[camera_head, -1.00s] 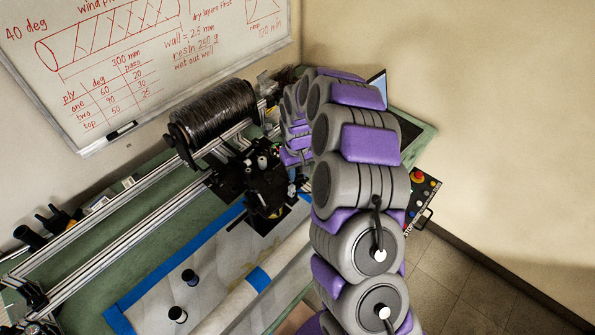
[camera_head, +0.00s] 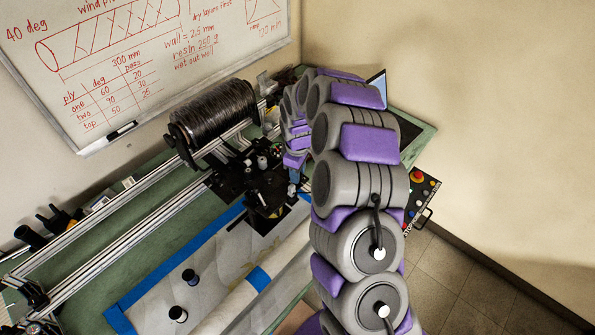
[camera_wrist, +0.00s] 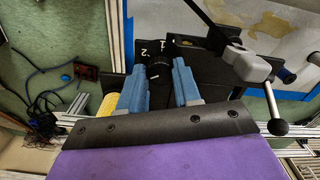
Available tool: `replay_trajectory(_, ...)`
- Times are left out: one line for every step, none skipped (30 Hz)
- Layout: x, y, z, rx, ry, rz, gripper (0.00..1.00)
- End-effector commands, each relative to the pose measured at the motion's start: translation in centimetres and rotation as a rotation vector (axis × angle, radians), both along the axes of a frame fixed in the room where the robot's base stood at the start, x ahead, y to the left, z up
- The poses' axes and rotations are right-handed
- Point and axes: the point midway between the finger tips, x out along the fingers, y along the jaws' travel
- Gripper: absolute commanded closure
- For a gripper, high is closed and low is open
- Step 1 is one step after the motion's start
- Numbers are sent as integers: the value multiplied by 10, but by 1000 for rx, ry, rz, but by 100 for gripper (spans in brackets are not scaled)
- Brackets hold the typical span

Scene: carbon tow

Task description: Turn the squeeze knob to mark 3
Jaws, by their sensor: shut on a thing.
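In the wrist view the black squeeze knob (camera_wrist: 160,71) sits between the two blue fingers of my gripper (camera_wrist: 158,66), which is shut on it. A short white line shows on the knob's face, toward its lower left. On the black plate (camera_wrist: 165,50) beyond the knob are a white 1 and a white 2; mark 3 is not visible, and the left finger covers part of that side. In the head view the black carriage (camera_head: 266,188) stands beside my arm; a little blue of my gripper (camera_head: 294,176) shows there, and the knob cannot be made out.
A metal lever with a black ball (camera_wrist: 279,129) stands close to the right of my gripper. A pale tube (camera_head: 235,305) with a blue band lies in front. A control box with a red button (camera_head: 417,178) is at right.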

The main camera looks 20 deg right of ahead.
Motion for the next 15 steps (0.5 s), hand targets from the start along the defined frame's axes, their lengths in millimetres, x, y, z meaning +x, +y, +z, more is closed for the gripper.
replay_trajectory(3,0,2,1,-10,9,98)
replay_trajectory(3,0,2,1,-10,14,98)
replay_trajectory(3,0,2,1,-10,19,98)
replay_trajectory(3,0,2,1,-10,22,98)
replay_trajectory(3,0,2,1,-10,24,98)
replay_trajectory(3,0,2,1,-10,27,98)
replay_trajectory(3,0,2,1,-10,28,98)
replay_trajectory(3,0,2,1,-10,29,98)
replay_trajectory(3,0,2,1,-10,30,98)
replay_trajectory(3,0,2,1,-10,30,98)
replay_trajectory(3,0,2,0,-11,30,98)
replay_trajectory(3,0,2,0,-11,30,98)
replay_trajectory(3,0,2,0,-11,29,98)
replay_trajectory(3,0,2,0,-11,29,98)
replay_trajectory(3,0,2,0,-11,29,98)
